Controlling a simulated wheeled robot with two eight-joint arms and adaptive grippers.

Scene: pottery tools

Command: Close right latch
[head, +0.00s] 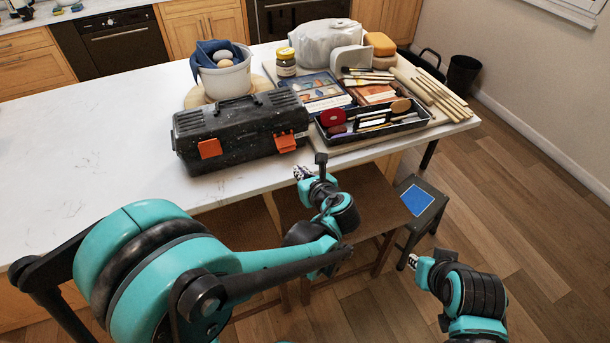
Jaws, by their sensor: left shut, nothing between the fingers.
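The black toolbox (240,128) stands at the front edge of the white counter with its lid down and its handle folded on top. Its right latch (285,142) is orange and sits on the front face near the right end. The left latch (210,148) is orange too. I cannot tell whether either latch is fastened. My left gripper (321,159) is shut and empty, just right of and in front of the right latch, apart from it in the picture. My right gripper (445,256) is low at the right, away from the toolbox; its fingers are too unclear to judge.
A black tray (412,123) of brushes and tools sits right of the toolbox, close to my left gripper. A white bucket (224,80) and a jar (286,65) stand behind. A wooden stool (350,193) is below the counter edge. The counter's left side is clear.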

